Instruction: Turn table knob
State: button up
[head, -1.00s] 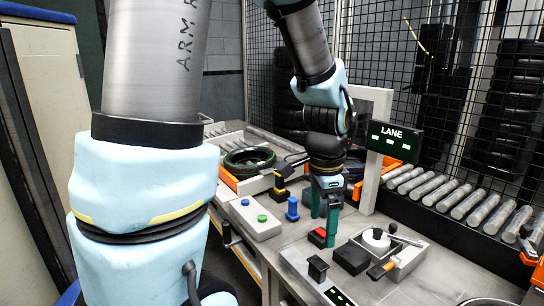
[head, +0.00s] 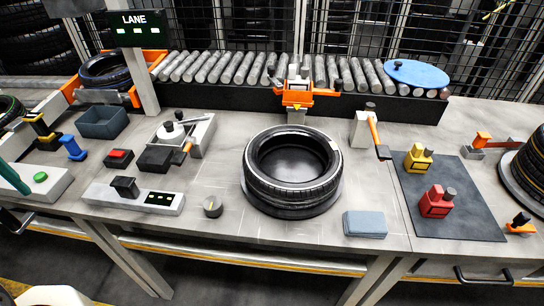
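A small dark round knob (head: 212,206) with a light mark on top stands on the grey table (head: 225,238). It is at the front, left of the tyre (head: 292,168) and right of the white panel with a lit display.
A white panel (head: 105,197) with a black lever lies left of the knob. A blue-grey block (head: 364,224) lies right of the tyre. A dark mat (head: 460,215) carries yellow and red tools. A roller conveyor (head: 230,70) runs behind. Bare table surrounds the knob.

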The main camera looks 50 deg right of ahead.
aim_at(212, 205)
jog(key=z, duration=1.9)
jog(key=j+u, duration=0.15)
jog(key=j, duration=0.35)
jog(key=i+j+u, duration=0.2)
jog(key=j, duration=0.25)
jog(key=k, duration=0.1)
